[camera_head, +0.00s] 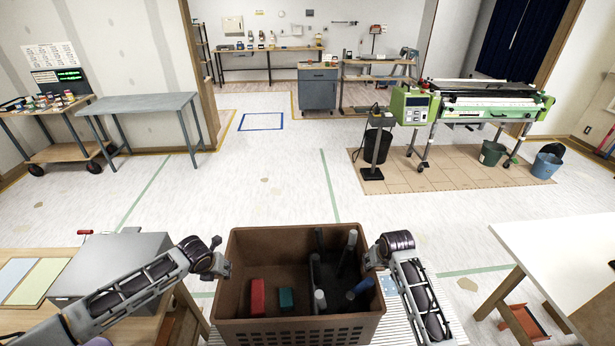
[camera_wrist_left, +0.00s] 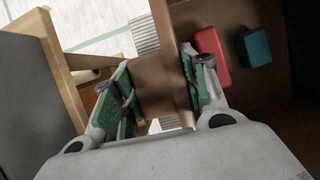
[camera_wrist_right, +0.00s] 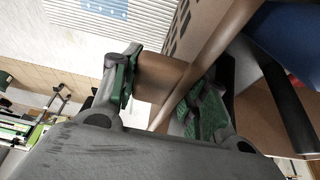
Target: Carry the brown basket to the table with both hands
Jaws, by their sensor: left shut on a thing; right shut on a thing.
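The brown basket (camera_head: 300,331) is at the bottom middle of the head view, upright and open at the top. It holds a red block (camera_head: 257,297), a teal block (camera_head: 286,298) and several dark and grey rods on its right side. My left gripper (camera_head: 224,268) is shut on the basket's left wall, which shows between its fingers in the left wrist view (camera_wrist_left: 160,75). My right gripper (camera_head: 374,262) is shut on the right wall, also seen in the right wrist view (camera_wrist_right: 158,76). Whether the basket rests on the ribbed surface below is hidden.
A white ribbed surface (camera_head: 397,312) lies under the basket. A wooden bench with a grey box (camera_head: 110,266) stands close left. A white table (camera_head: 575,262) stands right, a grey table (camera_head: 140,103) farther left. A green machine (camera_head: 411,105) is back right. The middle floor is clear.

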